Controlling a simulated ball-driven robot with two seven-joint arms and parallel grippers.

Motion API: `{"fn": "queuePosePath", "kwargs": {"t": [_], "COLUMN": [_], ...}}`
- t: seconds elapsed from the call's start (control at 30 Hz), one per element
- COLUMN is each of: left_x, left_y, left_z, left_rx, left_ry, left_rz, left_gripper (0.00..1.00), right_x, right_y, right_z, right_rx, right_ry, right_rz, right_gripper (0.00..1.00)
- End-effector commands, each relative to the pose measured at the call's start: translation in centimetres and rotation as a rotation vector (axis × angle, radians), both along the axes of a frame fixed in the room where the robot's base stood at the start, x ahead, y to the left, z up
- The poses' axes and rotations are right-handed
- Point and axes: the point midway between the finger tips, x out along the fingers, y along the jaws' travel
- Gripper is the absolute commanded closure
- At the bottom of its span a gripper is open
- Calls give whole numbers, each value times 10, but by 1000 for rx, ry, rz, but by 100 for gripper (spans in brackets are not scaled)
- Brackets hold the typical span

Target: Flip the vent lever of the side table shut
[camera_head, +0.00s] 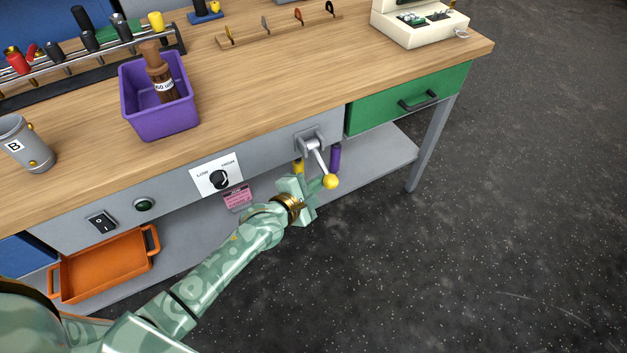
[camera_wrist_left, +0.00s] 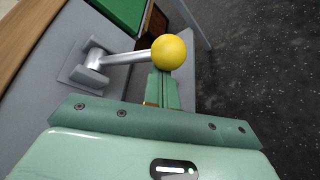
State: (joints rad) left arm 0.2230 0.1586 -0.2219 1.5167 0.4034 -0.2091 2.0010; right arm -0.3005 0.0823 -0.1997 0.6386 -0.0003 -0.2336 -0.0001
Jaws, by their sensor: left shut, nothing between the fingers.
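The vent lever (camera_head: 317,158) is a grey metal arm with a yellow ball knob (camera_head: 331,181), on a bracket on the grey front panel of the wooden-topped table (camera_head: 265,93). The arm slants down and to the right from its bracket in the head view. My left gripper (camera_head: 326,183) is shut and empty, just left of the knob. In the left wrist view the lever arm (camera_wrist_left: 125,57) runs sideways and the yellow knob (camera_wrist_left: 169,52) sits right at the tips of my left gripper (camera_wrist_left: 163,77). I cannot tell whether they touch. My right gripper is not in view.
A green drawer (camera_head: 408,97) is right of the lever. A dial (camera_head: 218,180) and a rocker switch (camera_head: 102,221) are on the panel to the left. A lower shelf (camera_head: 385,160) holds an orange tray (camera_head: 107,264). The floor at right is clear.

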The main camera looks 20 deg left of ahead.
Motion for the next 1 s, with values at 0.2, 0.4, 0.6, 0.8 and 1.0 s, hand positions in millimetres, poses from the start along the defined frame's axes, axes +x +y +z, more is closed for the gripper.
{"fn": "queuePosePath", "kwargs": {"t": [0.2,0.4,0.6,0.8,1.0], "left_x": [-2,-5,-6,-5,-4], "left_y": [-7,-10,-11,-10,-8], "left_z": [31,45,57,69,77], "left_rx": [-131,-281,-426,-551,-611], "left_ry": [89,208,324,422,468], "left_rz": [-3,-3,-4,-2,-2], "left_gripper": [100,100,100,100,100], "right_x": [18,31,39,44,47], "right_y": [2,1,1,2,1], "right_z": [42,69,88,101,110], "right_rx": [3,3,2,2,3], "right_ry": [-52,-82,-101,-113,-121], "right_rz": [-9,-8,-8,-8,-8], "right_gripper": [48,48,48,48,48]}}
